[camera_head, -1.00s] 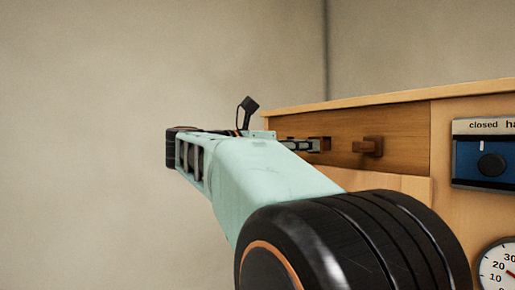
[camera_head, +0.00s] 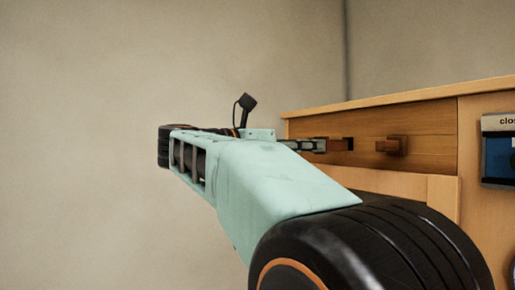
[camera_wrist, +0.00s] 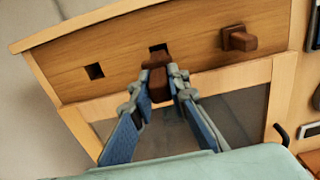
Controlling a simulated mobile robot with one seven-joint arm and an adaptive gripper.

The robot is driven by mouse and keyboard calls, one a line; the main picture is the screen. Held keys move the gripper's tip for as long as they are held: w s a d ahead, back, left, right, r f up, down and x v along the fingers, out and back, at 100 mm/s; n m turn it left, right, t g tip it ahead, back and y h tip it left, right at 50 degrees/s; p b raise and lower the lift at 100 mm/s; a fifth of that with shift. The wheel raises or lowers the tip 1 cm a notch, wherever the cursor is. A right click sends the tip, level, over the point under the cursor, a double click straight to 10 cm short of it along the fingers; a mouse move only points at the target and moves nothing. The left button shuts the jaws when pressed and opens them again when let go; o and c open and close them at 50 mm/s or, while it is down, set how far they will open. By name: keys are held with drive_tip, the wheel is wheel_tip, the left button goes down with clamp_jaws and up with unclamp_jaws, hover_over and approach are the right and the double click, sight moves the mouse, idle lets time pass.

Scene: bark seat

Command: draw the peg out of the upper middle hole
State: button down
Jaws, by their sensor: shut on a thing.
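A brown wooden peg (camera_wrist: 156,76) sits between the fingertips of my gripper (camera_wrist: 158,88) in the wrist view, and the gripper is shut on it. The dark upper middle hole (camera_wrist: 158,48) shows just above the peg; I cannot tell whether the peg's tip is fully clear of it. In the head view the held peg (camera_head: 337,144) points at the wooden panel (camera_head: 431,138), with the dark hole edge (camera_head: 349,143) at its right end. My gripper (camera_head: 316,146) is partly hidden behind my arm there.
Another brown peg (camera_wrist: 239,39) stands out of the panel to the right; it also shows in the head view (camera_head: 390,146). An empty square hole (camera_wrist: 95,71) is on the left. A recessed dark pane (camera_wrist: 225,115) lies below. A blue switch box (camera_head: 500,155) is at the right edge.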

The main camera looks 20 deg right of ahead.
drive_tip(key=shift+s+a, duration=0.1)
drive_tip(key=shift+a, duration=1.1)
drive_tip(key=shift+r, duration=0.1)
